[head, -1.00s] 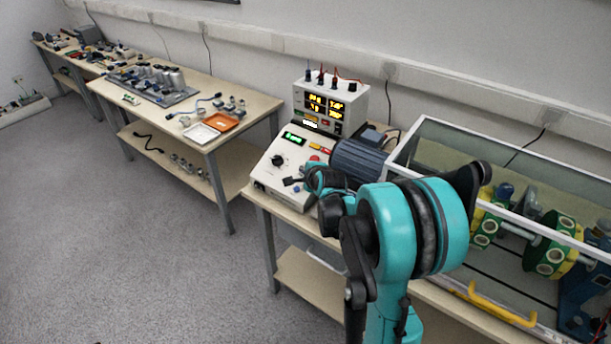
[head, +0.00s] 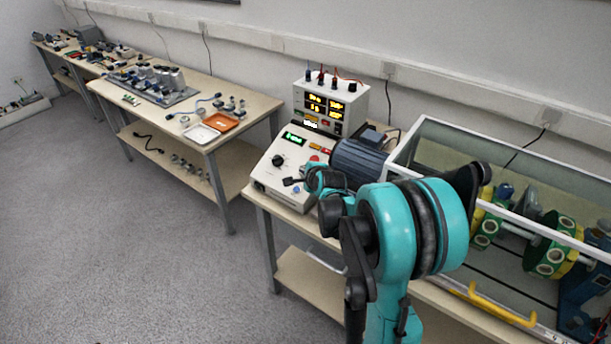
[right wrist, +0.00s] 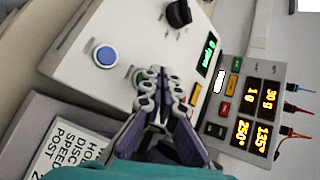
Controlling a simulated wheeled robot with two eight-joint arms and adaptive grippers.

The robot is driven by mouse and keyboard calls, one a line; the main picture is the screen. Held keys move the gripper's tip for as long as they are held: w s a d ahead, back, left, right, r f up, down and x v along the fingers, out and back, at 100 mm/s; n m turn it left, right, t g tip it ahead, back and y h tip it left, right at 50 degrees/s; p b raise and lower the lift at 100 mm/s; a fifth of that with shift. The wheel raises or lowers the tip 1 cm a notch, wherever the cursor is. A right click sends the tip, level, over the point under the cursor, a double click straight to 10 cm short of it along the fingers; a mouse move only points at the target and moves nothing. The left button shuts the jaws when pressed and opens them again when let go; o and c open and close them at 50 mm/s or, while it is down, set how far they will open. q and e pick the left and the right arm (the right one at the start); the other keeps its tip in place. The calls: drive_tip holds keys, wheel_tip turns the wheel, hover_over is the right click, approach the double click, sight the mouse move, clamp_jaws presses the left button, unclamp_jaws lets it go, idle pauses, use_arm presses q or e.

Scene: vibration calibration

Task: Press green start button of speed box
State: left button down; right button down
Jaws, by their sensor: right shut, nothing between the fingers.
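The speed box (head: 268,183) is a white sloped console on the front left of the bench, with a green display (head: 293,139) and a black knob (head: 278,160). In the right wrist view its panel (right wrist: 110,93) carries a blue button (right wrist: 105,56) and the knob (right wrist: 179,13). My right gripper (head: 291,182) is shut and empty at the panel. In the wrist view its fingertips (right wrist: 149,76) largely cover a green button (right wrist: 137,76). I cannot tell whether they touch or press it. My left gripper is out of view.
A meter box (head: 330,106) with lit readouts stands behind the speed box. A blue-grey motor (head: 357,161) and a glass-covered rig (head: 520,160) with a yellow handle (head: 500,303) are to the right. A printed label (right wrist: 72,150) shows below the panel.

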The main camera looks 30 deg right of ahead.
drive_tip(key=shift+w+d+f, duration=0.1)
drive_tip(key=shift+d+f, duration=0.05)
drive_tip(key=shift+f, duration=0.2)
drive_tip(key=shift+d+f+b, duration=0.15)
drive_tip(key=shift+f+b, duration=0.2)
drive_tip(key=shift+b, duration=0.25)
idle(0.4)
drive_tip(key=shift+r, duration=0.1)
drive_tip(key=shift+a+r+p, duration=0.3)
drive_tip(key=shift+r+p, duration=0.3)
drive_tip(key=shift+r, duration=0.1)
drive_tip(key=r+p, duration=0.1)
drive_tip(key=a+r+p, duration=0.1)
drive_tip(key=r, duration=0.1)
drive_tip(key=s+a+r+p, duration=0.1)
drive_tip(key=shift+r+p, duration=0.2)
drive_tip(key=shift+p, duration=0.1)
idle(0.4)
idle(0.5)
